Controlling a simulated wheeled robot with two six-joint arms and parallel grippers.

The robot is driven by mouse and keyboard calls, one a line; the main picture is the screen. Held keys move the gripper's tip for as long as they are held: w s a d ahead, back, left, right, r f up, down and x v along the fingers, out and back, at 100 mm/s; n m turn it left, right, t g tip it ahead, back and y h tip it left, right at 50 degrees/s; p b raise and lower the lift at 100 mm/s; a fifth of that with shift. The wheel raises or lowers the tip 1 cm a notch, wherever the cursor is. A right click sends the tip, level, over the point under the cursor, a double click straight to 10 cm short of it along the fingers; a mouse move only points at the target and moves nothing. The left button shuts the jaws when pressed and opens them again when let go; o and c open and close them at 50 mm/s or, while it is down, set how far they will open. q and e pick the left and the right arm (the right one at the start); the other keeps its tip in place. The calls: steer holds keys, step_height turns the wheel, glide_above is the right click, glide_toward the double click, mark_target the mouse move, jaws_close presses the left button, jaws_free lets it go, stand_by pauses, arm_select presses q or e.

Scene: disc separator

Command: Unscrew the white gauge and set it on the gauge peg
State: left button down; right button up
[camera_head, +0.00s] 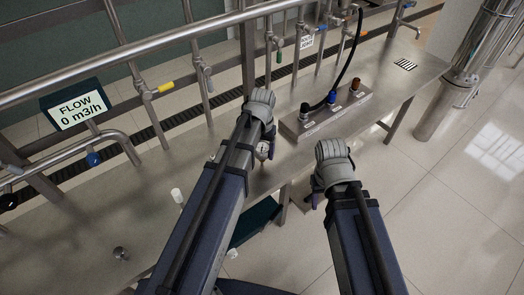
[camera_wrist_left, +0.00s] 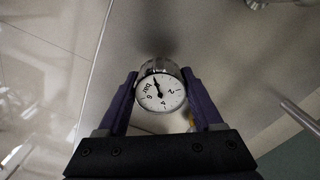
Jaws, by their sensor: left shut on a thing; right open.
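The white gauge (camera_wrist_left: 160,93) is a round dial with black figures and a needle, in a metal case. In the left wrist view, my left gripper (camera_wrist_left: 160,78) is shut on it, one purple finger on each side. In the head view, the gauge (camera_head: 262,150) shows at the left gripper (camera_head: 267,147), over the steel bench. What lies behind the dial is mostly hidden. My right gripper (camera_head: 316,192) is open and empty, by the bench's front edge. I cannot tell which fitting is the gauge peg.
A steel block (camera_head: 325,115) with black, blue and brown fittings stands on the bench behind the grippers. Pipes with coloured valve handles run along the back. A white-topped post (camera_head: 177,195) and a small metal knob (camera_head: 120,253) stand at left. The bench between them is mostly clear.

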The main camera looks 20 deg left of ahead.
arm_select(q)
steer(key=shift+f+b, duration=0.6)
steer(key=shift+f, duration=0.05)
steer(key=shift+f+b, duration=0.8)
steer(key=shift+f, duration=0.05)
jaws_free()
steer(key=shift+r, duration=0.15)
step_height(320, 180, up, 8)
steer(key=p, duration=0.8)
step_height(320, 180, up, 4)
steer(key=p, duration=0.4)
steer(key=s+d+m+y, duration=0.1)
steer(key=s+d+m, duration=0.2)
steer(key=s+d, duration=0.7)
steer(key=s, duration=0.4)
steer(key=shift+s+d, duration=0.15)
steer(key=shift+d, duration=0.1)
